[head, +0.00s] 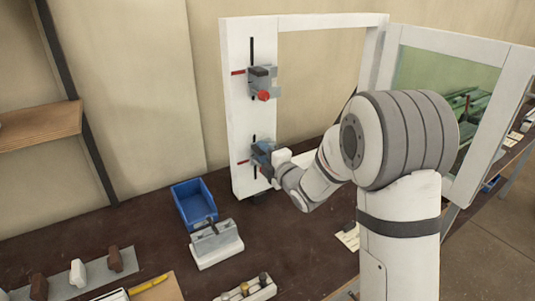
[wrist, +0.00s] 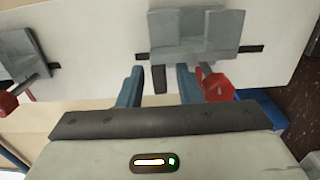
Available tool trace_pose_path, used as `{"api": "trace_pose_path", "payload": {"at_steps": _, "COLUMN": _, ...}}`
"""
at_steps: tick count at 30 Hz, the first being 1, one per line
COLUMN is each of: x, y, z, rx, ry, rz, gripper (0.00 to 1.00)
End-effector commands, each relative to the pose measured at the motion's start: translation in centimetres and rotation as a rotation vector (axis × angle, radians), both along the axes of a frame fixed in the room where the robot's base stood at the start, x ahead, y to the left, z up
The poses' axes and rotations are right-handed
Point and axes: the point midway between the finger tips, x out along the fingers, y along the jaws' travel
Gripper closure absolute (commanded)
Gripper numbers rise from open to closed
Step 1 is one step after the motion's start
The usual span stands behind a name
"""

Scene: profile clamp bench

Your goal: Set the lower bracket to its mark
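The lower bracket (head: 262,150) is a grey block on the left post of a white frame, mounted over a dark vertical slot. In the wrist view the lower bracket (wrist: 197,40) shows large, with a red knob (wrist: 218,87) on a short shaft. My gripper (wrist: 160,72) is at this bracket, its two blue fingers apart. A short dark tab (wrist: 159,80) shows between the fingers, with gaps on both sides. The knob is outside the right finger. A red mark (head: 243,162) shows left of the bracket in the head view; in the wrist view I cannot make it out clearly.
The upper bracket (head: 262,78) with its red knob sits above, beside another red mark (head: 238,72). A blue bin (head: 194,204) and a grey-white fixture (head: 216,245) stand on the dark bench below. A windowed panel (head: 480,40) stands at the right.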

Motion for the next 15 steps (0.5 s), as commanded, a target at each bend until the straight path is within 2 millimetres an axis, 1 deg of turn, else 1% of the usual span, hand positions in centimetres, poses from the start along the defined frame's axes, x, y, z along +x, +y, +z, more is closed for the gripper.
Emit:
{"api": "trace_pose_path", "payload": {"at_steps": 1, "x": -0.01, "y": -0.01, "z": 0.01, "rx": 0.0, "ry": 0.0, "rz": 0.0, "gripper": 0.73}}
{"api": "trace_pose_path", "payload": {"at_steps": 2, "x": -0.01, "y": 0.0, "z": 0.01, "rx": 0.0, "ry": 0.0, "rz": 0.0, "gripper": 0.75}}
{"api": "trace_pose_path", "payload": {"at_steps": 11, "x": -0.03, "y": 0.01, "z": 0.02, "rx": 0.0, "ry": 0.0, "rz": 0.0, "gripper": 1.0}}
{"api": "trace_pose_path", "payload": {"at_steps": 15, "x": -0.03, "y": 0.01, "z": 0.02, "rx": 0.0, "ry": 0.0, "rz": 0.0, "gripper": 1.0}}
